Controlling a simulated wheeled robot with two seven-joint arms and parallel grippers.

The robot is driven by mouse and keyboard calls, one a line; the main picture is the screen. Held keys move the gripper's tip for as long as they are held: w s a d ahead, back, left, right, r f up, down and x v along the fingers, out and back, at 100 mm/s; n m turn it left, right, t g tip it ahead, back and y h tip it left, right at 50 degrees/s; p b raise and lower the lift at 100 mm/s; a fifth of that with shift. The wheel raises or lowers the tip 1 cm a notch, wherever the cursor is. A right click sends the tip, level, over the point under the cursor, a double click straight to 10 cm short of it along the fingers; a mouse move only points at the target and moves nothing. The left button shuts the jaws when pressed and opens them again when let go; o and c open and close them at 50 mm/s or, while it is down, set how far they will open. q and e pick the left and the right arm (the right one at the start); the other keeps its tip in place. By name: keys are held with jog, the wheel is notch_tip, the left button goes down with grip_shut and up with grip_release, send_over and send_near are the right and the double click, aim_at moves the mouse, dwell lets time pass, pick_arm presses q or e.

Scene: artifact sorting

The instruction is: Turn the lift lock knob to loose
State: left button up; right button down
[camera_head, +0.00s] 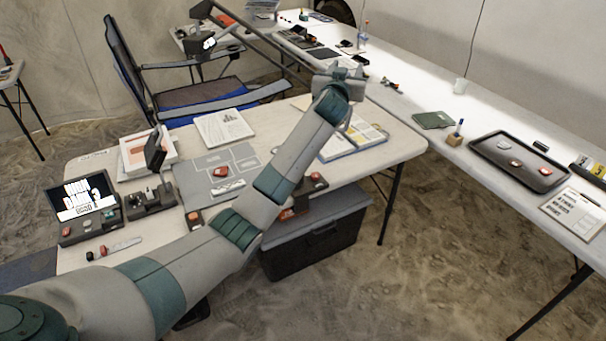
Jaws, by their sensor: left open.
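My left arm reaches across the near table, and my left gripper (346,72) is at its far end, beyond the table's back right corner. It is open; its fingers are small and partly hidden by the wrist. A dark grey diagonal boom (262,42) runs from the upper left down to the gripper area, with a small lit screen (208,43) near its upper end. I cannot make out a lift lock knob; whether the gripper touches the boom cannot be told. My right gripper is not in view.
The near table (395,148) holds a small display (84,198), a dark stand device (152,195), a grey mat (195,178) and papers (222,127). A blue folding chair (205,95) stands behind. A long table with a black tray (490,147) runs right. A dark crate (315,248) sits below.

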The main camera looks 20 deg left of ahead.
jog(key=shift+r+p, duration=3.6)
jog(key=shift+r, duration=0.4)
pick_arm(q)
jog(key=s+a+m+h+b, duration=0.2)
jog(key=s+m+h+b, duration=0.15)
jog(key=s, duration=0.55)
jog(key=s+a+m+h+b, duration=0.25)
jog(key=s+h, duration=0.25)
jog(key=s, duration=0.3)
notch_tip(320, 180, down, 30)
jog(key=a+n+g+y+b, duration=0.1)
jog(key=n+g+y+b, duration=0.1)
jog(key=g+b, duration=0.1)
jog(key=shift+y+b, duration=0.3)
jog(key=shift+y, duration=0.05)
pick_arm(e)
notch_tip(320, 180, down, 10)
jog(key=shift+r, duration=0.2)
pick_arm(q)
jog(key=shift+a, duration=0.1)
